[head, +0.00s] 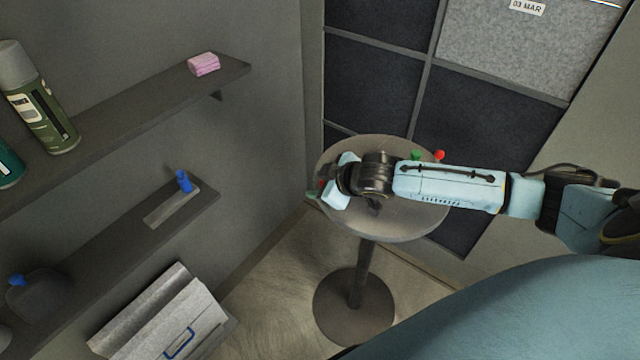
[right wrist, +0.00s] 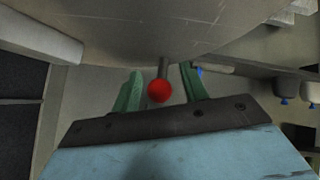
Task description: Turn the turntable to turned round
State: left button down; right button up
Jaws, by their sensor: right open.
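The turntable (head: 415,222) is a round grey disc on a single post. A red knob (head: 440,155) and a green knob (head: 415,155) show at its far right rim. My right arm reaches across the disc from the right, and my right gripper (head: 316,190) is at the left rim. In the right wrist view, the green fingers of my right gripper (right wrist: 160,86) are open on either side of a red knob (right wrist: 160,91), which sits on a short stem by the turntable's edge (right wrist: 160,35). Gaps show beside the knob. My left gripper is not in view.
Two wall shelves are at the left; the upper shelf (head: 140,105) holds a spray can (head: 40,105) and pink sponge (head: 203,64). The lower shelf (head: 120,245) holds a blue-topped item (head: 183,182). A panelled wall (head: 370,80) stands behind the turntable.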

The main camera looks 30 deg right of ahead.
jog(key=shift+w+f, duration=0.1)
jog(key=shift+c, duration=0.4)
grip_shut()
